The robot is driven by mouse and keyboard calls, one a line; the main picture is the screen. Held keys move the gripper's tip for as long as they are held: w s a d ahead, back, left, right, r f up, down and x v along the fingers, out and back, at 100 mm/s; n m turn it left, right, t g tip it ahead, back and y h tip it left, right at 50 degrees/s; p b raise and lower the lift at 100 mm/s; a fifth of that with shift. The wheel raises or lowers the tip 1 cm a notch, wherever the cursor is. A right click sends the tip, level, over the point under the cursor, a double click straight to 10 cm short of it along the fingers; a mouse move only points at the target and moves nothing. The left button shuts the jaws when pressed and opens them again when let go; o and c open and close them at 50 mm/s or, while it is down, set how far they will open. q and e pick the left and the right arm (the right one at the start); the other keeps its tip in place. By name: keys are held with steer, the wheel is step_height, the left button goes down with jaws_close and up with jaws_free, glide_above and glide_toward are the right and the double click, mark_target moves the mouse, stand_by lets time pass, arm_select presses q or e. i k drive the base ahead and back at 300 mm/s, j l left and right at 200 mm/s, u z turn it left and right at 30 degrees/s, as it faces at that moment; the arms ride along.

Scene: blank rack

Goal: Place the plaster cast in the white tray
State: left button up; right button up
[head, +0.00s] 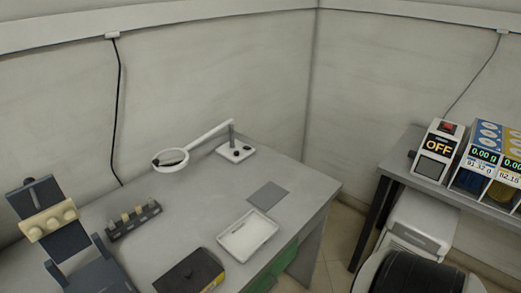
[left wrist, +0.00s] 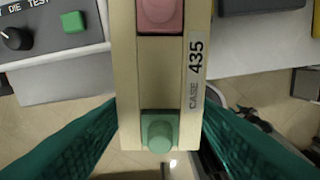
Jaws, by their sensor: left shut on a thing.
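A shallow white tray (head: 233,246) lies empty on the grey bench near its right edge. A cream piece with rounded bumps (head: 48,220) sits on a dark stand at the far left. It may be the plaster cast, but I cannot be sure. In the left wrist view my left gripper (left wrist: 160,130) has its teal fingers on both sides of a long beige block (left wrist: 125,75) and is shut on it. The block is labelled CASE 435 and carries a pink and a green insert. Neither gripper shows in the head view.
A dark rack with several pale pieces (head: 112,234), a black box (head: 187,272), a flat grey square (head: 268,196) and a magnifier lamp (head: 172,159) are on the bench. A second bench (head: 402,155) at right carries an OFF box (head: 437,151). A grey panel with a green button (left wrist: 73,22) shows at upper left.

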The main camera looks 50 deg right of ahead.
mark_target(249, 236)
steer(key=z, duration=1.1)
steer(key=j+z, duration=0.4)
steer(key=k+j+z, duration=0.15)
steer(key=z, duration=0.25)
steer(key=k+j+z, duration=0.1)
steer(key=j+z, duration=0.15)
steer(key=z, duration=0.2)
